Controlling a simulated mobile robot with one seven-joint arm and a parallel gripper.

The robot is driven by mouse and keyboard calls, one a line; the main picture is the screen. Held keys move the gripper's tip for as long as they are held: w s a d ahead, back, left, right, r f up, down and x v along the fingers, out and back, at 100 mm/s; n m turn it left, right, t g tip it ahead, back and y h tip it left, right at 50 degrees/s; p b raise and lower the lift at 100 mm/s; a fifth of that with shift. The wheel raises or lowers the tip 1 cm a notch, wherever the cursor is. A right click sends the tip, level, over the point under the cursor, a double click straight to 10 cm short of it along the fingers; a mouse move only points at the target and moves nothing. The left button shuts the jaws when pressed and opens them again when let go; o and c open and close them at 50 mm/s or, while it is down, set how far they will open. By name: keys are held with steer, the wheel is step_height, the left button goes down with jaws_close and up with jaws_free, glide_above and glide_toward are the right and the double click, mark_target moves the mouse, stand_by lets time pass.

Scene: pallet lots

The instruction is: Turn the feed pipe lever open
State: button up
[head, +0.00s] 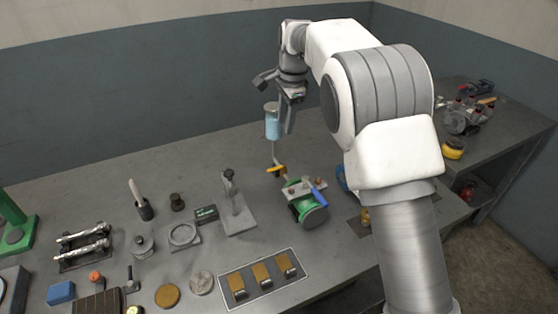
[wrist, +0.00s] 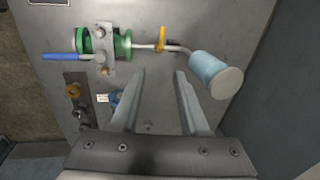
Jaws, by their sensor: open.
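A yellow lever (head: 277,169) sits on the thin feed pipe (head: 273,152) between a light blue cup (head: 272,123) and a green-bodied device (head: 309,212) with a blue handle (head: 320,196). In the wrist view the yellow lever (wrist: 161,39) lies across the grey pipe (wrist: 146,46), beyond my fingertips. The light blue cup (wrist: 213,73) is to its right and the green body (wrist: 121,46) to its left. My gripper (wrist: 161,74) is open and empty, apart from the lever. In the head view it hangs above the bench near the cup.
The grey bench (head: 110,185) holds a stand (head: 234,205), a tray with several brown blocks (head: 264,275) and small parts to the left. A side bench (head: 515,125) stands at right. A blue part (wrist: 116,99) lies below the green body in the wrist view.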

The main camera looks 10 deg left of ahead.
mark_target(278, 167)
steer(key=x, duration=1.8)
steer(key=shift+a, duration=0.2)
jaws_close()
